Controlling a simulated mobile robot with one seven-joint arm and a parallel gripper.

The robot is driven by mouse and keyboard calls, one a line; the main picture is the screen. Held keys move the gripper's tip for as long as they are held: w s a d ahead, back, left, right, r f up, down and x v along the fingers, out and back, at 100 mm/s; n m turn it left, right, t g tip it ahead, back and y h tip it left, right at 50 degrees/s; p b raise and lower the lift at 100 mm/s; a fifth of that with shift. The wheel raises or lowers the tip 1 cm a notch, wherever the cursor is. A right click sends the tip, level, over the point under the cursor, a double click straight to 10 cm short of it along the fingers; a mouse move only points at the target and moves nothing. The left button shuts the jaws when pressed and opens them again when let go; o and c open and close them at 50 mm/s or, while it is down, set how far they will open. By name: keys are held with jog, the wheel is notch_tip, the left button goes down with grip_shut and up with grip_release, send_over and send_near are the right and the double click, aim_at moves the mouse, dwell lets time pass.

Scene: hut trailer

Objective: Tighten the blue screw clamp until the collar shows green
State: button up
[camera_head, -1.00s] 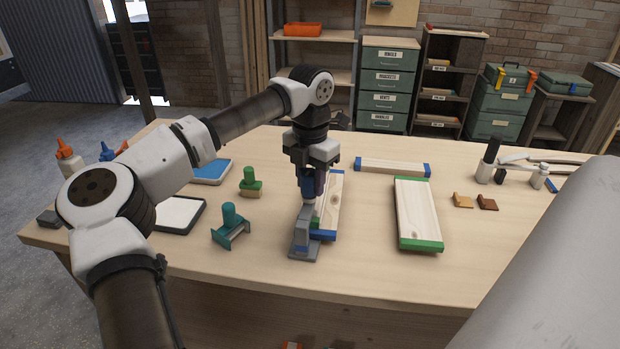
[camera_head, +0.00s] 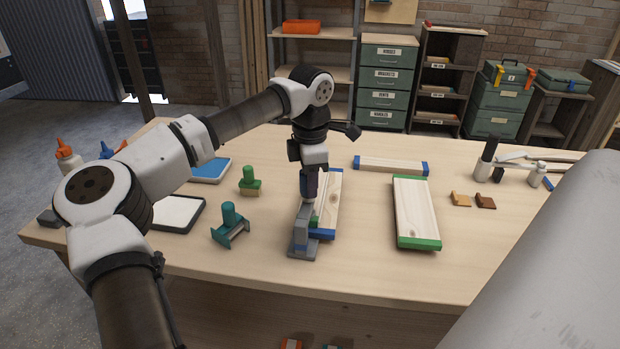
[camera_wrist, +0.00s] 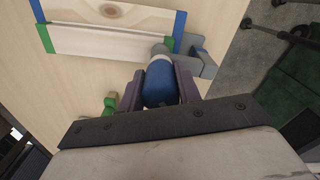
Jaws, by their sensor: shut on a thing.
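The screw clamp stands near the front middle of the bench, its grey frame (camera_head: 303,243) against the end of a wooden board with blue and green ends (camera_head: 328,205). In the wrist view its blue handle (camera_wrist: 160,84) sits between the purple-grey fingers of my gripper (camera_wrist: 161,86), which are shut on it. A pale collar (camera_wrist: 160,58) shows beyond the handle, and no green is seen on it. In the head view my gripper (camera_head: 309,190) points down over the clamp and hides most of the handle.
A teal tool (camera_head: 230,225) and a green-handled stamp-like tool (camera_head: 250,182) stand left of the clamp. A green-ended board (camera_head: 416,213) lies to the right, and a blue-ended one (camera_head: 391,166) behind. Bench room between the boards is clear.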

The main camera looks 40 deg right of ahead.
dwell(0.5)
jog(key=o, duration=1)
jog(key=shift+c, duration=0.2)
notch_tip(320, 180, up, 14)
jog(key=b, duration=0.2)
jog(key=shift+f, duration=0.15)
